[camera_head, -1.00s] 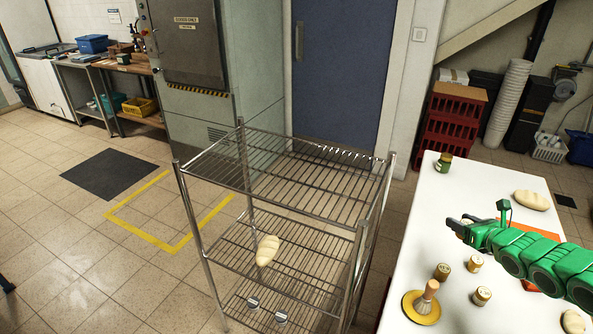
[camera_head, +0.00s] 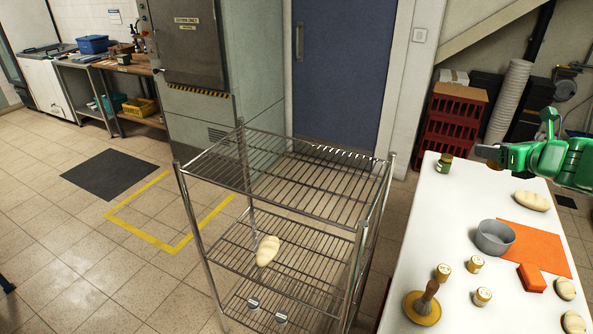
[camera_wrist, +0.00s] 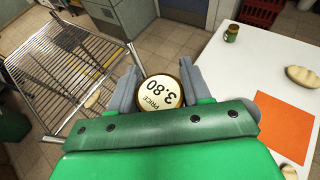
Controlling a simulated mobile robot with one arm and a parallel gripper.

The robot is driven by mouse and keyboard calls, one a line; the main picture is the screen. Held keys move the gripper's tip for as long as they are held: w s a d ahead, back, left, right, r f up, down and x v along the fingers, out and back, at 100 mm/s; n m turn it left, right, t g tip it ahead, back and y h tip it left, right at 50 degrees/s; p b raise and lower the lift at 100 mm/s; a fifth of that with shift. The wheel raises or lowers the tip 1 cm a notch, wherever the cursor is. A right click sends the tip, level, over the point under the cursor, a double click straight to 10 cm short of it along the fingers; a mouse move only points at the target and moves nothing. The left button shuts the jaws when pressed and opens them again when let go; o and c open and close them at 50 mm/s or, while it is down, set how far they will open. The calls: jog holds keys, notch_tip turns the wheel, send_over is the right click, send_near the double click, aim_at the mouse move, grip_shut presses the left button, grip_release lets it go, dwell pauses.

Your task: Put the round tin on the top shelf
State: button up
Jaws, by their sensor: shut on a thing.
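My gripper (camera_wrist: 157,84) is shut on a small round tin (camera_wrist: 160,93) whose pale lid has a dark rim and reads "PRICE 3.80". In the head view the gripper (camera_head: 490,158) is above the far part of the white table, with the tin (camera_head: 495,164) mostly hidden at its jaws. The wire rack stands left of the table. Its top shelf (camera_head: 290,180) is bare in the head view, and it also shows at the left of the wrist view (camera_wrist: 62,75). The gripper is to the right of the rack, apart from it.
A loaf (camera_head: 267,250) lies on the rack's middle shelf. Red crates (camera_head: 452,125) stand behind.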

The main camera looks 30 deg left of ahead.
notch_tip(320, 180, up, 5)
jog(key=a, duration=0.1)
jog(key=s+a+n+g+y, duration=0.2)
jog(key=s+a+n, duration=0.1)
jog(key=a, duration=0.9)
jog(key=s+a+n+g+y, duration=0.2)
jog(key=s+a+g, duration=0.1)
jog(key=a, duration=0.9)
jog(key=s+a+n+g, duration=0.3)
jog(key=s+a, duration=0.4)
jog(key=a, duration=0.3)
jog(key=s+a+n+g, duration=0.2)
jog(key=s+a+g, duration=0.1)
jog(key=s+a, duration=0.55)
jog(key=y, duration=0.1)
send_over(273, 172)
jog(key=shift+d+f, duration=0.1)
jog(key=shift+f, duration=9.2)
jog(key=shift+f, duration=0.1)
